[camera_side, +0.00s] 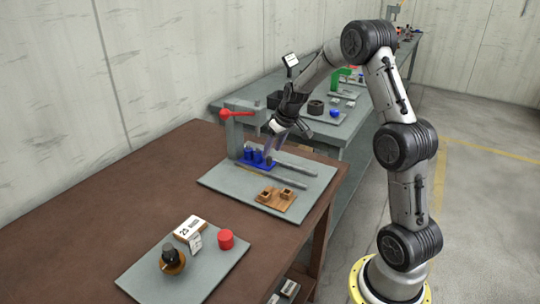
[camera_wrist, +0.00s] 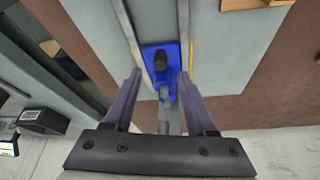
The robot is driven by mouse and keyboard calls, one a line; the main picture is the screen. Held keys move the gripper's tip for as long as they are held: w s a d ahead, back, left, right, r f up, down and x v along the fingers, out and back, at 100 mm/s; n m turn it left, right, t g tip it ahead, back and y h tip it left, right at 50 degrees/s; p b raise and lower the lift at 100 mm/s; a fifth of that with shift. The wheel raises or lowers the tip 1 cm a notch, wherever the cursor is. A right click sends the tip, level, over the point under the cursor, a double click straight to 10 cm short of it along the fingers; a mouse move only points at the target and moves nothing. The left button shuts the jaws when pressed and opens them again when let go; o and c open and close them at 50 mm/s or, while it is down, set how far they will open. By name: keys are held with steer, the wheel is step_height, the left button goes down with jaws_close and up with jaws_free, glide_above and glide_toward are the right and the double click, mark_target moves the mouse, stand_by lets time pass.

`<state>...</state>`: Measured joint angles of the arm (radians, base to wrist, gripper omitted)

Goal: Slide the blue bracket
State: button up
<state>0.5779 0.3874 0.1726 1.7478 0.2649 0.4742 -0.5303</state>
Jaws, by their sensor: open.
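The blue bracket (camera_side: 245,154) sits on the grey plate (camera_side: 225,181) at the end of two parallel rails, beside a grey press. It has a flat blue base and upright cylinders. In the wrist view the bracket (camera_wrist: 150,52) lies between the rails, with a dark cylinder on it and grey rod-like parts nearer me. My gripper (camera_side: 270,155) is low over the bracket's right side. In the wrist view my gripper (camera_wrist: 160,76) is open, with one purple-grey finger on each side of the bracket's near part. I cannot tell whether the fingers touch it.
The grey press (camera_side: 236,136) with a red-knobbed lever (camera_side: 238,113) stands close behind the bracket. A wooden block (camera_side: 275,200) with two square sockets lies at the plate's front. The rails' right side looks clear.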

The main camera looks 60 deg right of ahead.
mark_target(269, 157)
steer(key=shift+x, duration=1.9)
steer(key=shift+c, duration=0.3)
jaws_close()
